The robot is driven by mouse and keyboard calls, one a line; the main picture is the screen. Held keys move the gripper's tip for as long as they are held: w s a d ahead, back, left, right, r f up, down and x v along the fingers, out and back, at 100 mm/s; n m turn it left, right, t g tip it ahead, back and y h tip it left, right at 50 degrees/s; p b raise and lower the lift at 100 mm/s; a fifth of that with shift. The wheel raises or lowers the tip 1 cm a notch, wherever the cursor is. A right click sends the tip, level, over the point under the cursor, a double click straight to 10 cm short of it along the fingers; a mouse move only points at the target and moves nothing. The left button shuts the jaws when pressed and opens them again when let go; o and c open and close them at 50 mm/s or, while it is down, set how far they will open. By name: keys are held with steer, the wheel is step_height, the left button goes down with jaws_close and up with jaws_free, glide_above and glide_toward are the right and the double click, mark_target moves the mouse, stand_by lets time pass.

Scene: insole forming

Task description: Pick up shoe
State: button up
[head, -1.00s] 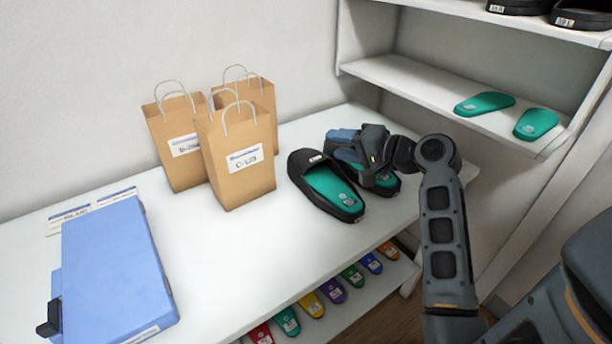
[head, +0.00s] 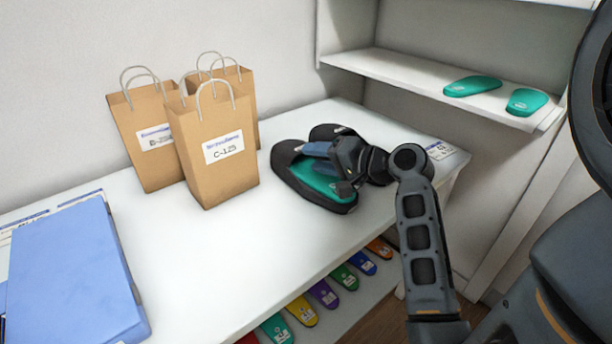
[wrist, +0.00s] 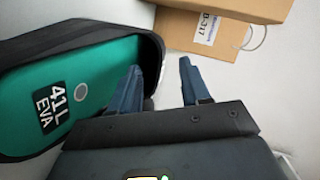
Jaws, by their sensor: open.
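Two black open shoes with teal insoles lie on the white table in the head view. The nearer shoe (head: 340,205) is partly covered by my gripper (head: 330,168). The farther shoe (head: 325,132) is mostly hidden behind my gripper and wrist. In the wrist view one shoe (wrist: 95,32) fills the left side, its insole (wrist: 50,75) marked "41L EVA". My gripper (wrist: 160,85) is open there, with its blue fingers apart. One finger is over the insole side and the other over bare table, with the black rim between them. I cannot tell whether either finger touches it.
Brown paper bags (head: 218,165) stand left of the shoes. A blue box (head: 75,275) lies at the table's left. Teal insoles (head: 472,86) rest on a wall shelf at right. Coloured insoles (head: 322,293) lie below the table. The table's front middle is clear.

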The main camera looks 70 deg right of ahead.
mark_target(299, 155)
steer(key=x, duration=0.7)
steer(key=shift+w+d, duration=0.15)
steer(key=shift+d, duration=0.2)
steer(key=shift+c, duration=0.2)
jaws_close()
